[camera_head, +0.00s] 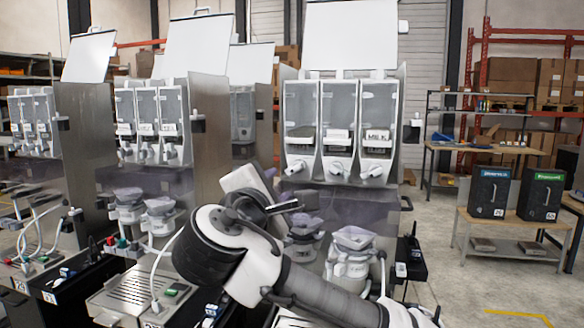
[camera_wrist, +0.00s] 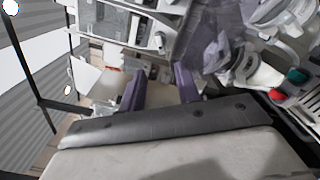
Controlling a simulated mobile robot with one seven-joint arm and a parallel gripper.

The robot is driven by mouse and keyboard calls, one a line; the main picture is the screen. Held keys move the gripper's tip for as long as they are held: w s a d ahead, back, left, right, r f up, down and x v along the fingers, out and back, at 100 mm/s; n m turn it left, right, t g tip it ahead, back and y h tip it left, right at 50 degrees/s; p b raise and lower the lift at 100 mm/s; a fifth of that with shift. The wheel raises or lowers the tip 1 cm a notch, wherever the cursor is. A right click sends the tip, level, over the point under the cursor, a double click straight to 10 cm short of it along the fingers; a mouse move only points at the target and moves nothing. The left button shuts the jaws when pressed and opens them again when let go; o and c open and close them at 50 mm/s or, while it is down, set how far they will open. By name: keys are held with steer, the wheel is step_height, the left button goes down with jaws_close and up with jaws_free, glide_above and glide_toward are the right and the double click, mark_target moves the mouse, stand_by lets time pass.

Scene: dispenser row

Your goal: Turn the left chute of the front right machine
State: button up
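The front right machine (camera_head: 393,160) stands at the centre in the head view, with three clear canisters in a row, each with a white chute below. Its left chute (camera_head: 296,167) is below the left canister (camera_head: 301,115) and slants down to the left. My gripper (camera_wrist: 160,88) shows two purple fingers set apart in the wrist view, with nothing held between them. In the head view my arm reaches up from the bottom, and the gripper end is below and left of the left chute, apart from it. I cannot tell which chutes the wrist view shows.
Two more machines (camera_head: 203,150) stand in the row to the left. White cups or funnels (camera_head: 352,240) sit under the front right machine's chutes, close to my arm. A low table with two dark boxes (camera_head: 490,190) is at the right, with free floor before it.

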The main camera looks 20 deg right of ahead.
mark_target(295, 170)
steer(key=p+x, duration=0.4)
steer(key=x, duration=0.7)
steer(key=shift+r, duration=0.1)
steer(key=shift+w+d, duration=0.25)
steer(key=shift+w, duration=0.05)
jaws_close()
